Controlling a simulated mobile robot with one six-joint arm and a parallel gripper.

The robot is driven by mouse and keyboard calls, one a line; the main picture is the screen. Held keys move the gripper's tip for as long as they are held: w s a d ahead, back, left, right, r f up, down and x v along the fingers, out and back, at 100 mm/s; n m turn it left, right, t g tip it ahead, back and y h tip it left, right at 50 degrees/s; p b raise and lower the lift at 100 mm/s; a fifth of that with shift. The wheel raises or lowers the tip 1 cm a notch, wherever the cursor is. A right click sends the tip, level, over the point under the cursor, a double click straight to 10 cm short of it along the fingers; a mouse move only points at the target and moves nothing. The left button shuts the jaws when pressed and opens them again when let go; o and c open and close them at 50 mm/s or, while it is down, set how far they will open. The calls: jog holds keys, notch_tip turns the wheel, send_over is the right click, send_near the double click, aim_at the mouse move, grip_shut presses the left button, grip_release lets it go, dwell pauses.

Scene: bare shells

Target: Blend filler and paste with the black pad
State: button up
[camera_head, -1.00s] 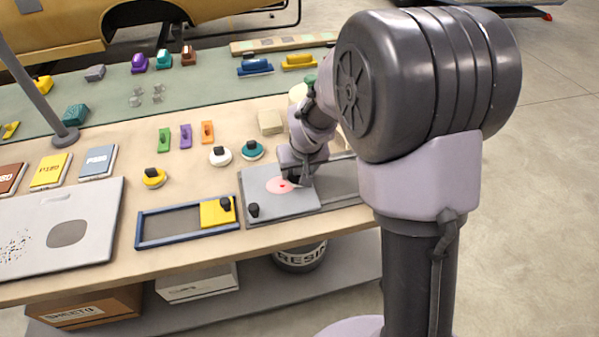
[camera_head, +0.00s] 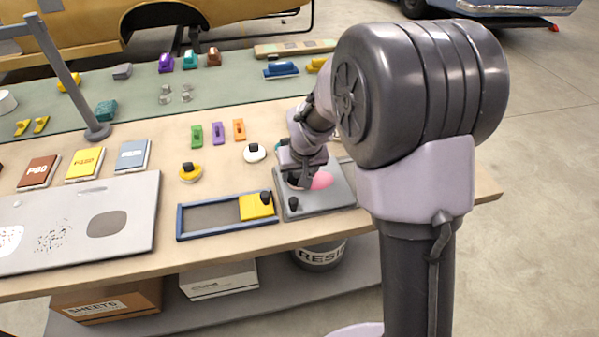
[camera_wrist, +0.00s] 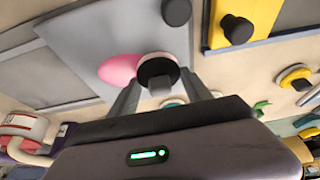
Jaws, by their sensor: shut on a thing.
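My gripper (camera_head: 298,179) is low over the grey mixing plate (camera_head: 327,199) near the table's front edge. In the wrist view the gripper (camera_wrist: 160,92) is shut on the black pad (camera_wrist: 157,72), a round dark disc with a grey knob. A pink patch (camera_head: 322,180) of filler and paste lies on the plate, beside the pad; it also shows in the wrist view (camera_wrist: 120,70). The patch looks evenly pink, with part hidden by the pad. Whether the pad touches the plate is hard to tell.
A black knob (camera_head: 293,203) stands on the plate's near left corner. A blue-framed tray (camera_head: 190,236) with a yellow block (camera_head: 252,208) lies left of it. White (camera_head: 255,154) and yellow (camera_head: 191,175) knobbed pads sit behind. A grey panel (camera_head: 135,205) lies farther left.

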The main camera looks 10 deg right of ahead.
jog(key=r, duration=0.1)
jog(key=r+p, duration=0.1)
jog(key=r, duration=0.1)
jog(key=shift+d, duration=0.35)
jog(key=shift+a+r+p, duration=0.1)
jog(key=shift+r+p, duration=1.8)
jog(key=shift+r, duration=0.55)
jog(key=shift+f, duration=0.1)
